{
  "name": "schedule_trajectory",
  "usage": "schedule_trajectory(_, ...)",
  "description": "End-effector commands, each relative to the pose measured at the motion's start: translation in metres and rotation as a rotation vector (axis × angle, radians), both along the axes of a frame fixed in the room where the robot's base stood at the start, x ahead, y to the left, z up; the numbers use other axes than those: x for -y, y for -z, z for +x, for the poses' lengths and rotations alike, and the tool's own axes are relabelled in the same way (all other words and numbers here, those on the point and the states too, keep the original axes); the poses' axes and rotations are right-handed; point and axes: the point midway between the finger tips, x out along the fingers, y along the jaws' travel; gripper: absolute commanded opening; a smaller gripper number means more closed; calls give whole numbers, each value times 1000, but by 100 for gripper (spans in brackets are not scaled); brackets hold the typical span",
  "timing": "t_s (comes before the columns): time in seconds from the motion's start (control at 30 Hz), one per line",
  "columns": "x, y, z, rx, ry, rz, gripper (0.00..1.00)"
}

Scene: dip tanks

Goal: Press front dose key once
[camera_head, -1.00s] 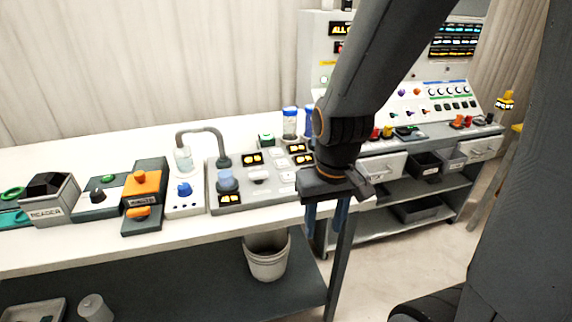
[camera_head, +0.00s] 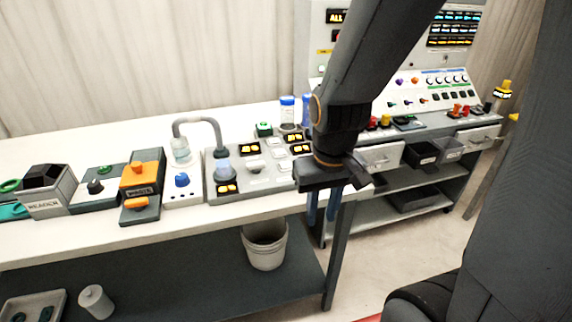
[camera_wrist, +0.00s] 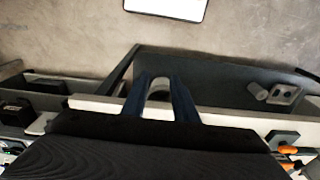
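A grey dosing panel (camera_head: 250,194) lies on the white bench, with several pale keys (camera_head: 255,166) and black displays with yellow digits (camera_head: 228,188). I cannot tell from the lettering which key is the front dose key; my arm and gripper may cover the panel's right edge. My gripper (camera_head: 322,214) points down, to the right of the panel and apart from its visible keys, near the bench's front right corner. Its two blue fingers are apart with nothing between them. The wrist view shows the same open fingers (camera_wrist: 158,104), with the bench edge behind them.
A bottle with a bent tube (camera_head: 181,152), a blue-knobbed box (camera_head: 183,190), an orange device (camera_head: 139,180) and a reader (camera_head: 46,195) stand left of the panel. Blue-capped bottles (camera_head: 287,112) stand behind. A white bucket (camera_head: 264,247) is below. A control console (camera_head: 430,95) stands right.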

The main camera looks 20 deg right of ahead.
Motion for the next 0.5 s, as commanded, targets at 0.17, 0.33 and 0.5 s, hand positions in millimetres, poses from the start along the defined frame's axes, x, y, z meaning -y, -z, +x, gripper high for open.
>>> schedule_trajectory(0.17,0,0,0,0,0,0,0)
schedule_trajectory(0.33,0,0,0,0,0,0,0)
schedule_trajectory(0.5,0,0,0,0,0,0,0)
